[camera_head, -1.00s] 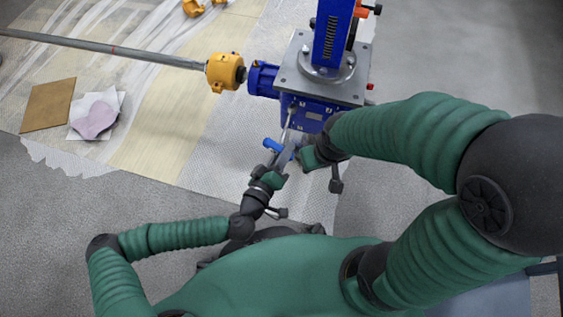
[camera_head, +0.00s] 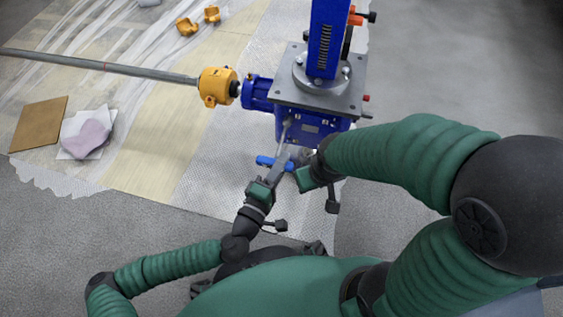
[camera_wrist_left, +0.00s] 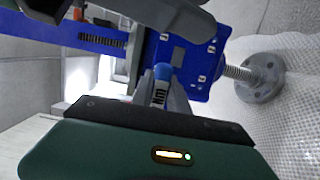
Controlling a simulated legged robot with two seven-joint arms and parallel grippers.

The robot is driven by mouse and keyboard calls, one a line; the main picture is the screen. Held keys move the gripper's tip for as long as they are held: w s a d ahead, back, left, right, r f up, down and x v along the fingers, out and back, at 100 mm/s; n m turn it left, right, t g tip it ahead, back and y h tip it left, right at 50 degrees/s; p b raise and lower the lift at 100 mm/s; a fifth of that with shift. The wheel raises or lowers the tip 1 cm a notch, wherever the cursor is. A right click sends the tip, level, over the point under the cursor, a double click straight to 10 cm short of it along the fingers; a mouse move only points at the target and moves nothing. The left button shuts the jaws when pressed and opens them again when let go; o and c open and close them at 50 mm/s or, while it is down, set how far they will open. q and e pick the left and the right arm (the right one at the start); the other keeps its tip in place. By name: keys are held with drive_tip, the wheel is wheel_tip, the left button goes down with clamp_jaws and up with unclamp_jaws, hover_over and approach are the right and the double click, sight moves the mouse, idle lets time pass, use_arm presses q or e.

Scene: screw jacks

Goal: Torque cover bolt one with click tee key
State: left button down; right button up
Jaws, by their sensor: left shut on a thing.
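The blue screw jack housing (camera_head: 312,122) stands under a grey top plate. Its cover face shows in the left wrist view (camera_wrist_left: 190,55), with small bolt heads near its corners. The tee key has a blue crossbar (camera_head: 267,162) and a thin grey shaft that runs up to the cover's left side. Whether its tip is seated on a bolt cannot be told. My left gripper (camera_head: 277,172) is shut on the tee key, whose blue, marked part (camera_wrist_left: 161,84) shows between the fingers. My right gripper (camera_head: 313,172) is close on the right, its fingers mostly hidden.
A yellow coupling (camera_head: 217,87) and long grey shaft (camera_head: 110,67) extend left from the jack. A threaded screw with a round flange (camera_wrist_left: 261,78) projects from the housing. Brown board (camera_head: 39,123), pink cloth (camera_head: 86,138) and yellow parts (camera_head: 187,27) lie on the sheeting at left.

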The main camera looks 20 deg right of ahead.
use_arm(q)
drive_tip(key=shift+w+d+p, duration=0.35)
drive_tip(key=shift+w+p, duration=0.1)
drive_tip(key=shift+w, duration=0.1)
idle(0.7)
drive_tip(key=m+p, duration=0.3)
drive_tip(key=p, duration=0.1)
drive_tip(key=f+m+y+p, duration=0.1)
drive_tip(key=m+p, duration=0.2)
drive_tip(key=p, duration=0.2)
drive_tip(key=m+y+p, duration=0.1)
drive_tip(key=m+p, duration=0.2)
drive_tip(key=p, duration=0.1)
drive_tip(key=shift+w+a+f+g, duration=0.2)
drive_tip(key=shift+a+g, duration=0.1)
idle(1.3)
